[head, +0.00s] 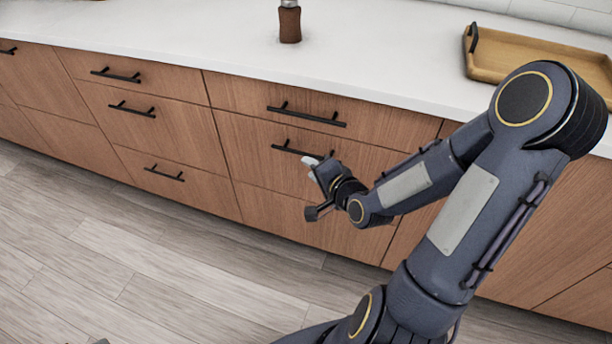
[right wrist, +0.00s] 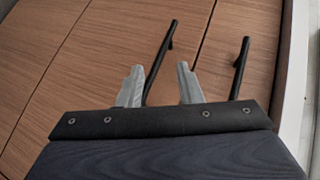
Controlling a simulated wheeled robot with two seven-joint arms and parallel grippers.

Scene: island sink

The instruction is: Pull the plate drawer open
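A wooden drawer front (head: 255,150) with a black bar handle (head: 296,151) is in the middle of the cabinet, below the top drawer. My right gripper (head: 312,163) is at the right end of this handle. In the right wrist view its two grey fingers (right wrist: 159,78) are apart, and the handle (right wrist: 158,65) appears between them. I cannot tell whether they touch it. The drawer front looks flush with its neighbours. No label shows which drawer holds plates.
The top drawer's handle (head: 306,115) is just above; it also shows in the right wrist view (right wrist: 240,68). A white counter (head: 200,40) overhangs the drawers, with a wooden tray (head: 535,58) and a brown grinder-like object (head: 290,24). The floor (head: 150,255) in front is clear.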

